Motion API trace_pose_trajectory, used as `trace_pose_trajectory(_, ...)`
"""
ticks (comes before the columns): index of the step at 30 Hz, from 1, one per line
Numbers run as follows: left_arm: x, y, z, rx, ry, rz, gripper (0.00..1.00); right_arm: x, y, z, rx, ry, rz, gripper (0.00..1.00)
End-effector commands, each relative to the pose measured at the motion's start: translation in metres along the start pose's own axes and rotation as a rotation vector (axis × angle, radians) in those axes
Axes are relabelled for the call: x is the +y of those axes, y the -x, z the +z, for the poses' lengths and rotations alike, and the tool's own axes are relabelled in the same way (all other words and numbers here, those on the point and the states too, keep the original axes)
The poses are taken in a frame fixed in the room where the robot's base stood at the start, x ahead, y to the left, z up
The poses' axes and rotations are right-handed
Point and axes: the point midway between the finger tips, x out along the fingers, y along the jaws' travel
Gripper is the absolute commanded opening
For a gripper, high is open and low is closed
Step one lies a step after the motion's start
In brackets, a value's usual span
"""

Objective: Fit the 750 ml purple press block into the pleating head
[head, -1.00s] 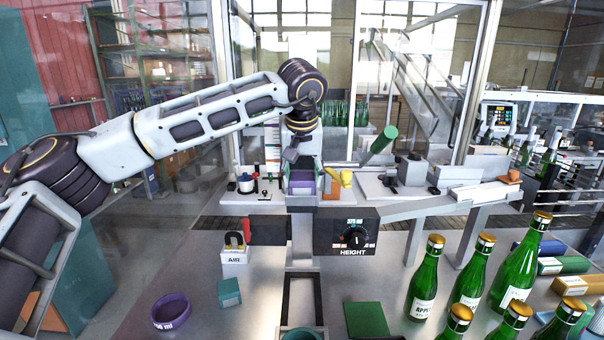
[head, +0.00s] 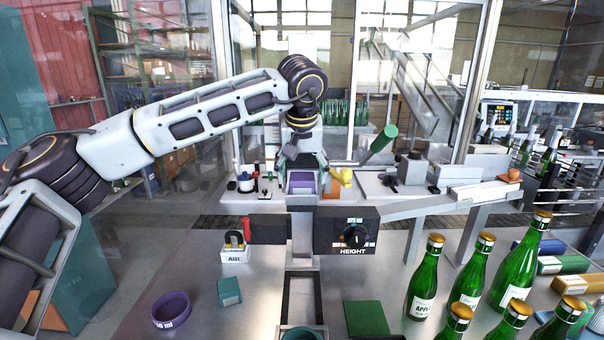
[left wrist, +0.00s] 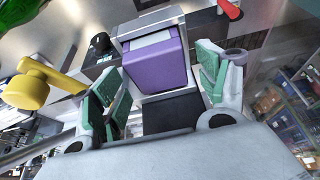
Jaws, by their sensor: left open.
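The purple press block (head: 303,181) sits in the grey pleating head (head: 302,200) at the middle of the head view. In the left wrist view the purple block (left wrist: 158,66) is set in a grey frame (left wrist: 150,22). My left gripper (head: 302,165) is open just above and behind the block. In the left wrist view its green-padded fingers (left wrist: 160,80) stand apart on either side of the block, with visible gaps. Whether the block is fully seated cannot be told. My right gripper is not in view.
A purple ring (head: 171,310) and a teal block (head: 229,291) lie on the table at left. The HEIGHT dial box (head: 346,231) is below the head. Green bottles (head: 424,280) stand at right. A yellow knob (head: 344,176) and a green-handled lever (head: 379,146) are beside the head.

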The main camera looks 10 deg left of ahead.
Motion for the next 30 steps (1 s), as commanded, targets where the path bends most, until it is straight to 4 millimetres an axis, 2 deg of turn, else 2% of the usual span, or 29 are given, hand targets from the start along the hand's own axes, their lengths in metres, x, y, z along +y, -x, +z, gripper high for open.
trace_pose_trajectory(8,0.001,0.031,0.000,0.002,-0.001,0.002,0.75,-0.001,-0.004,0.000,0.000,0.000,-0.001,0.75)
trace_pose_trajectory(21,0.001,0.095,0.000,0.001,-0.001,0.001,0.75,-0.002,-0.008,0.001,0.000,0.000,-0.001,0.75)
trace_pose_trajectory(30,0.000,0.115,0.000,0.000,-0.001,0.000,0.75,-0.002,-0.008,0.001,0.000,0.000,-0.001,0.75)
